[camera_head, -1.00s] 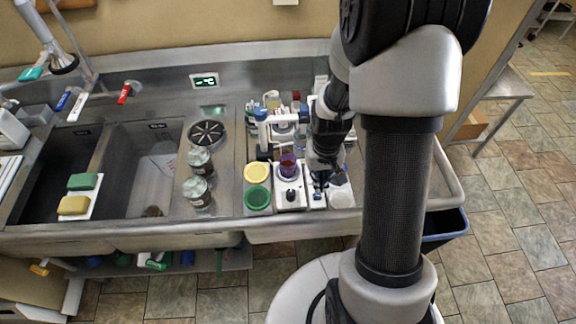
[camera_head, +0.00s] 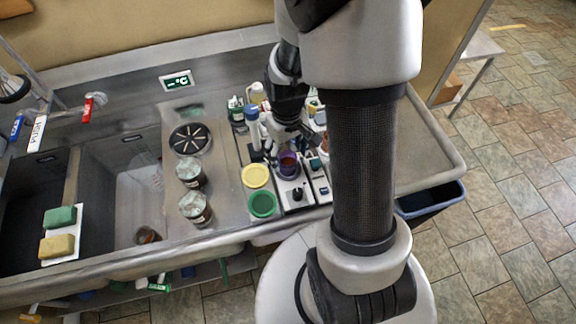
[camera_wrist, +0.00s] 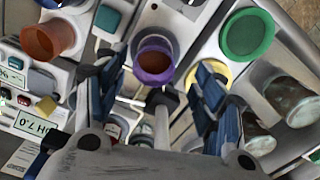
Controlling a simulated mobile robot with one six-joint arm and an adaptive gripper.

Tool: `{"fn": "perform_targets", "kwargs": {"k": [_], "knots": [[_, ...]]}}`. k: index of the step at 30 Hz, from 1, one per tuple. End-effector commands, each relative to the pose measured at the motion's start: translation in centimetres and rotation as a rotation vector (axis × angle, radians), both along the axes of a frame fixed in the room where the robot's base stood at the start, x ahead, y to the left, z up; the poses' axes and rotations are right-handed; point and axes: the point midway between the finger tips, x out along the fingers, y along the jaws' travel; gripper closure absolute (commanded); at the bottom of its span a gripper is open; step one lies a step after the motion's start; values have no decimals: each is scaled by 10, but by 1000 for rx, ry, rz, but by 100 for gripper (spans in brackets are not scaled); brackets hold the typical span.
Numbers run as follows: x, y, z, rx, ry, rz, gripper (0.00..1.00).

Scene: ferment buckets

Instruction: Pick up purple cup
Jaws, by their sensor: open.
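The purple cup (camera_head: 288,164) stands on a white device with a dark knob on the counter, with dark reddish contents. In the wrist view the purple cup (camera_wrist: 154,65) shows upper middle, ahead of and between the blue-padded fingers of my gripper (camera_wrist: 155,92). The fingers are spread apart and do not touch the cup. In the head view my gripper (camera_head: 294,140) is just behind and above the cup, partly hidden by its own wrist.
A yellow lid (camera_head: 255,175) and a green lid (camera_head: 262,204) lie left of the cup. Two jars (camera_head: 195,208) stand further left. An orange-brown cup (camera_wrist: 50,40) is close by in the wrist view. Bottles crowd the back.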

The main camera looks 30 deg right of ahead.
Motion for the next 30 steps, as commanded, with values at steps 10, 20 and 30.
{"fn": "perform_targets", "kwargs": {"k": [10, 20, 30], "knots": [[0, -4, -34, 1, 3, -2, 37], [1, -7, -65, 0, -1, 0, 37], [1, -7, -64, 0, -1, 0, 47]]}}
